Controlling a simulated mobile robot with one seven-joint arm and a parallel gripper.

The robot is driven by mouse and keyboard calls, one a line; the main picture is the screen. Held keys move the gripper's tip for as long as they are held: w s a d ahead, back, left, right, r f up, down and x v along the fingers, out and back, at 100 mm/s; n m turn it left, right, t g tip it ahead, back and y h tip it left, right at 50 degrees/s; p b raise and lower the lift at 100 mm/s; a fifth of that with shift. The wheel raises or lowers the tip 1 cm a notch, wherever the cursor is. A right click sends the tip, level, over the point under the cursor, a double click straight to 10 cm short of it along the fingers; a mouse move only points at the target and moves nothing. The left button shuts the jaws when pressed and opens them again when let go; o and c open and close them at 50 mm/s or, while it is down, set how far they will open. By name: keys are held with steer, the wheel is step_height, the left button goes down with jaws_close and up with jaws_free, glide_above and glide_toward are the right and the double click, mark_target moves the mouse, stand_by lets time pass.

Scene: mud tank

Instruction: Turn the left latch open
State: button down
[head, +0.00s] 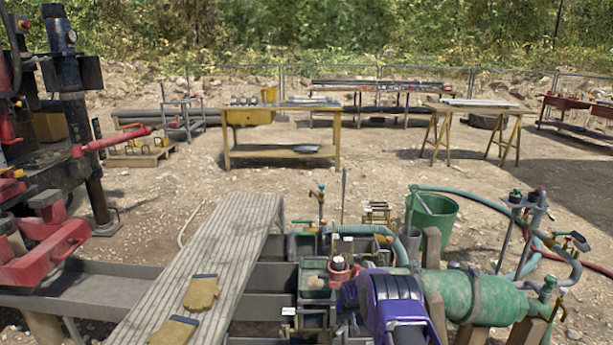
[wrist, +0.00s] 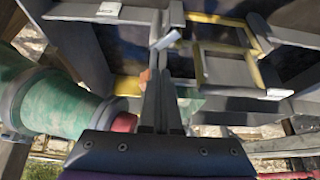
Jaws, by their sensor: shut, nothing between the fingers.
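In the wrist view my gripper (wrist: 161,72) is shut, with its two grey fingers together and nothing held. A small pale metal bar (wrist: 165,40) lies just beyond the fingertips, tilted against a grey upright; it may be a latch, but I cannot tell which one or whether it touches my fingers. A yellow-edged grey frame (wrist: 203,68) is right of the fingertips. In the head view the mud tank (head: 272,275) is at bottom centre. My purple and black arm reaches over its right part and hides my fingers. The latches are too small to tell there.
A green pump body (head: 480,297) lies right of my arm, and its green casing (wrist: 65,100) fills the left of the wrist view. A ribbed walkway (head: 215,255) with yellow gloves (head: 201,292) crosses the tank. A green bucket (head: 432,214) stands behind.

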steer(key=shift+d, duration=0.9)
steer(key=shift+w+d, duration=0.1)
steer(key=shift+d, duration=0.1)
stand_by(0.3)
step_height(320, 180, up, 6)
steer(key=p, duration=0.3)
steer(key=shift+s, duration=0.45)
stand_by(0.3)
